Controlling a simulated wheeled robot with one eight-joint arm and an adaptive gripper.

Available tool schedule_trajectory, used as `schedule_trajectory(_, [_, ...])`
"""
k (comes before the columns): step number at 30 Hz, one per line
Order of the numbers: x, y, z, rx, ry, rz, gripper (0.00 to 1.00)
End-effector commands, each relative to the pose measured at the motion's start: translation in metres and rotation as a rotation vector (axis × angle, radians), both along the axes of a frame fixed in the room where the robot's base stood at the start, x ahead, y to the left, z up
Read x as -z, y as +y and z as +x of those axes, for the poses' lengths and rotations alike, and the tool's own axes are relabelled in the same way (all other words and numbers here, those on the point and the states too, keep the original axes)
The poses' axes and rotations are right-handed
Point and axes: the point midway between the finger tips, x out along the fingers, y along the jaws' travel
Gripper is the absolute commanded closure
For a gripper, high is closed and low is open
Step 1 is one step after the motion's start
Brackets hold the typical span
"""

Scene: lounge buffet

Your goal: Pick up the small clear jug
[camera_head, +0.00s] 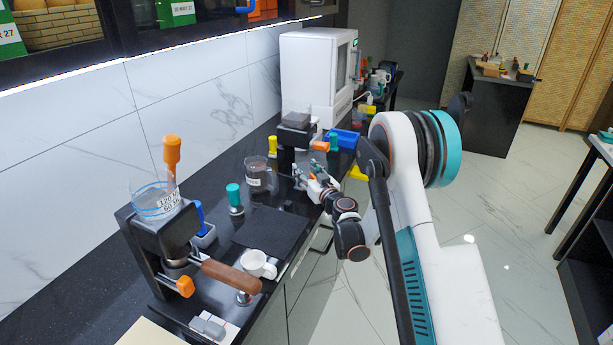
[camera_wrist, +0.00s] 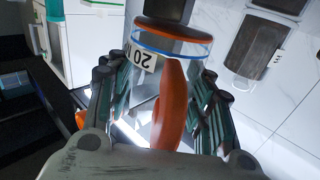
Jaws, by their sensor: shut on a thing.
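A clear vessel (camera_wrist: 144,62) with a blue band, a printed label and orange parts, which I take for the small clear jug, is between my fingers in the wrist view. Its orange handle (camera_wrist: 172,105) runs toward my palm. My gripper (camera_wrist: 158,78) has one finger on each side and is shut on it; the exact contact points are not clear. In the head view my gripper (camera_head: 304,178) is low over the front edge of the black counter, and the jug there is too small to tell from the fingers.
A labelled jar (camera_head: 258,178) stands left of my gripper on the black counter (camera_head: 210,180). A coffee grinder (camera_head: 160,240) with a clear blue-banded top and a white cup (camera_head: 258,264) are nearer. A white machine (camera_head: 312,78) stands farther back.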

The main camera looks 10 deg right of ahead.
Motion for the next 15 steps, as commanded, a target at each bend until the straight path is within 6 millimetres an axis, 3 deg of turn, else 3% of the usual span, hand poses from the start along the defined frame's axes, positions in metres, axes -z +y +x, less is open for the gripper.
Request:
schedule_trajectory(1, [-0.006,-0.002,-0.005,0.001,0.000,0.000,0.77])
schedule_trajectory(15, [0.001,-0.025,-0.099,0.001,0.000,0.000,0.77])
